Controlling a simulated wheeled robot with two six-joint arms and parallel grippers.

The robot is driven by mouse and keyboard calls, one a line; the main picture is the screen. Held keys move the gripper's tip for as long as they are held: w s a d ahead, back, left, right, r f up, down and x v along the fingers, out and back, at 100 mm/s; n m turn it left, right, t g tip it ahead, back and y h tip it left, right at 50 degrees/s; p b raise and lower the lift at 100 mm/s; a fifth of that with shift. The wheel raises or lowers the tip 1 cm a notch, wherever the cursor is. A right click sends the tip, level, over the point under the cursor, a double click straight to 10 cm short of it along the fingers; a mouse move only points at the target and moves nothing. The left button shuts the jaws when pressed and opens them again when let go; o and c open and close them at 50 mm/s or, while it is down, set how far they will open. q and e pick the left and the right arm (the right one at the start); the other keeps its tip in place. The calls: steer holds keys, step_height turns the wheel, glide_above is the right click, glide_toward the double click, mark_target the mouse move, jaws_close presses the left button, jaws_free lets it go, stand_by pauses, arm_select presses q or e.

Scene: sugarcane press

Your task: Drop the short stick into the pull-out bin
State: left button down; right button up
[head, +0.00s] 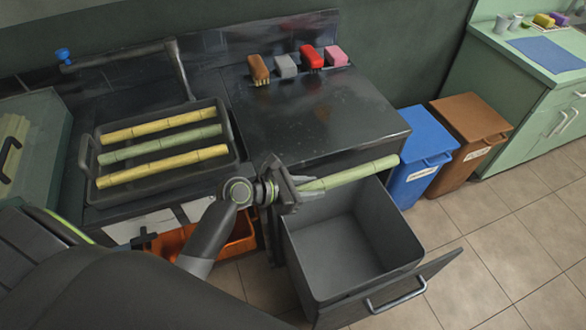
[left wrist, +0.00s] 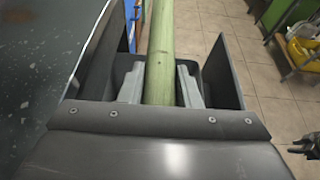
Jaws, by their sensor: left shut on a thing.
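A green stick (head: 350,173) is held in my left gripper (head: 305,186), shut on it near one end. The stick points to the right, over the back part of the open pull-out bin (head: 350,245). In the left wrist view the green stick (left wrist: 160,55) runs between the two fingers (left wrist: 160,88), away from the camera, with the bin (left wrist: 228,70) below it. The visible inside of the bin is empty. My right gripper does not show clearly in the head view; a dark gripper part (left wrist: 305,147) shows at the right edge of the left wrist view.
A dark tray (head: 232,150) with two yellow sticks and one green stick lies on the counter at the left. Brushes and sponges (head: 285,66) line the counter's back. A blue bin (head: 418,150) and a brown bin (head: 470,125) stand right of the counter. Floor at the lower right is clear.

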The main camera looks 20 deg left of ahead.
arm_select(q)
steer(key=d+f+b, duration=0.4)
steer(key=f+b, duration=0.1)
steer(key=f, duration=0.3)
steer(key=d+f+b, duration=0.4)
steer(key=f+b, duration=0.1)
steer(key=f, duration=0.4)
steer(key=shift+s+d, duration=0.15)
steer(key=shift+d, duration=0.15)
steer(key=c, duration=1.2)
jaws_free()
steer(key=shift+o, duration=1)
steer(key=shift+f, duration=0.1)
steer(key=shift+s, duration=0.1)
